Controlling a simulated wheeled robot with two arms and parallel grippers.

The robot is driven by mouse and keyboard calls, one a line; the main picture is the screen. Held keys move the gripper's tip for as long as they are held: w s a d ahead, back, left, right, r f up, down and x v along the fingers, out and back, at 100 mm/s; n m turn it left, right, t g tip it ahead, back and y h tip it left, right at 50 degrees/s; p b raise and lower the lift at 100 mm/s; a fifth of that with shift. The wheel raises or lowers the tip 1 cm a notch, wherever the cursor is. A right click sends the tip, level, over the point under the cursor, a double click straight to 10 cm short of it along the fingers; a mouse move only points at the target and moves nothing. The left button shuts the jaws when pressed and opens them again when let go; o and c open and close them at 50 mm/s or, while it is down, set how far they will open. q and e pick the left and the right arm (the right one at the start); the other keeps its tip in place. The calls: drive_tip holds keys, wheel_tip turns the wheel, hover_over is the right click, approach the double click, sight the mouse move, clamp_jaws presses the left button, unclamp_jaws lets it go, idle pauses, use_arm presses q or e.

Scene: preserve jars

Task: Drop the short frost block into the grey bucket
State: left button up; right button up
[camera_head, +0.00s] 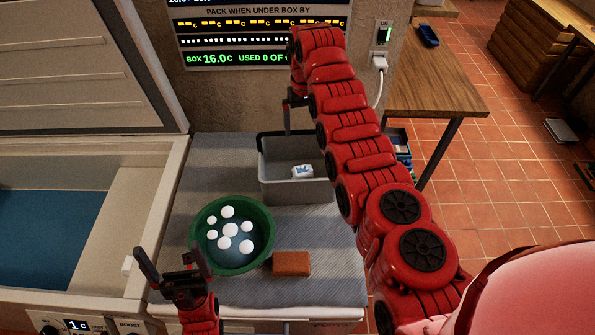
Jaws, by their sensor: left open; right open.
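The grey bucket (275,190) stands on the grey-covered worktop. A small white block-like piece with a blue mark (302,171) shows at the bucket's front rim; I cannot tell if it is the short frost block, or if it lies inside or is on the wall. My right gripper (288,118) is at the bucket's back left, partly hidden by its own arm, open, with nothing seen in it. My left gripper (174,262) is open and empty at the front left, beside the green bowl. My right arm covers the bucket's right side.
The green bowl (262,225) holds several white balls in dark liquid. An orange-brown brick (291,263) lies right of it. An open chest freezer (150,200) stands at left. A wooden table (435,90) is at the back right.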

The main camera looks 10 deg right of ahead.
wheel_tip(320, 180, up, 14)
drive_tip(key=p, duration=0.6)
drive_tip(key=shift+r+p, duration=0.2)
drive_tip(key=shift+p, duration=0.2)
drive_tip(key=shift+s+f, duration=0.1)
